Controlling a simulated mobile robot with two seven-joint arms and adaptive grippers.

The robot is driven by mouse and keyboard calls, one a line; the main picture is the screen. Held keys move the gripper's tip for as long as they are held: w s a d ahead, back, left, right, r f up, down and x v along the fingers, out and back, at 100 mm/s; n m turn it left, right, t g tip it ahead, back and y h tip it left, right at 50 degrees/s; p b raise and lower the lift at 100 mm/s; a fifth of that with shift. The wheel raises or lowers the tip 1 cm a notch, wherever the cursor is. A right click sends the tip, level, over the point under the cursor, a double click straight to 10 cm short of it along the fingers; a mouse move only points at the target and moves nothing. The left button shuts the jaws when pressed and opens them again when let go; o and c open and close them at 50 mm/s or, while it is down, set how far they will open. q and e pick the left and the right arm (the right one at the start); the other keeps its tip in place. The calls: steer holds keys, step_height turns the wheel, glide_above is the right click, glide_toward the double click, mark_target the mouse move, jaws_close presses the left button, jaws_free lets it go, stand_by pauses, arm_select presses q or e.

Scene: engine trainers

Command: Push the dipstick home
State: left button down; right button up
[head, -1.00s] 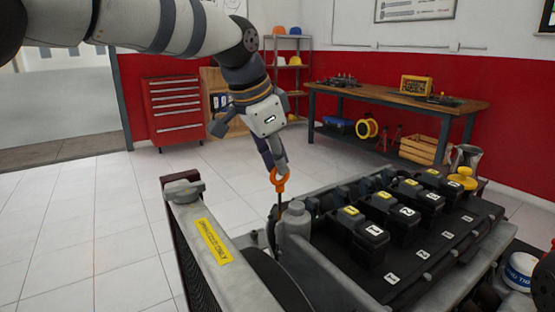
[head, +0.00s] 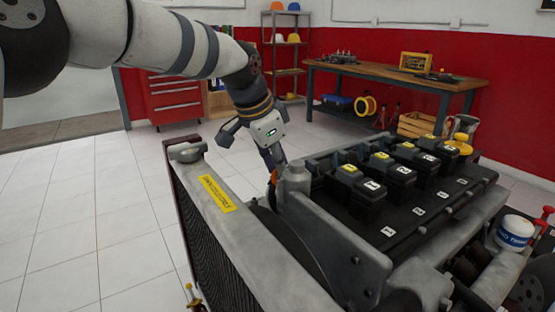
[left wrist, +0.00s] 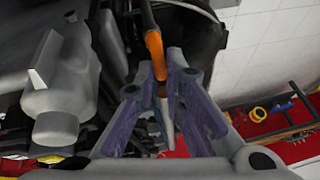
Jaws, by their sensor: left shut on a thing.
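The dipstick's orange handle (head: 273,178) shows as a small strip in the head view, low beside the grey capped cylinder (head: 293,179) on the engine. Its rod is hidden there. In the left wrist view the orange handle (left wrist: 154,52) lies at the fingertips. My left gripper (head: 273,168) reaches down from above and is shut on the dipstick handle; its fingers (left wrist: 158,78) also show in the left wrist view. Whether the handle is fully seated is hidden. My right gripper is in neither view.
The radiator (head: 215,240) with a yellow label (head: 217,194) stands just left of the dipstick. Black numbered coil covers (head: 365,187) fill the engine top to the right. A white-and-blue tub (head: 515,233) stands at far right. Open tiled floor lies left.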

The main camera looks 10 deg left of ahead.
arm_select(q)
steer(key=c, duration=1.7)
jaws_free()
steer(key=shift+f, duration=0.35)
steer(key=shift+o, duration=0.2)
steer(key=shift+r, duration=0.1)
steer(key=shift+r, duration=0.1)
steer(key=v, duration=1.1)
steer(key=shift+s+r, duration=0.15)
steer(key=shift+r, duration=0.2)
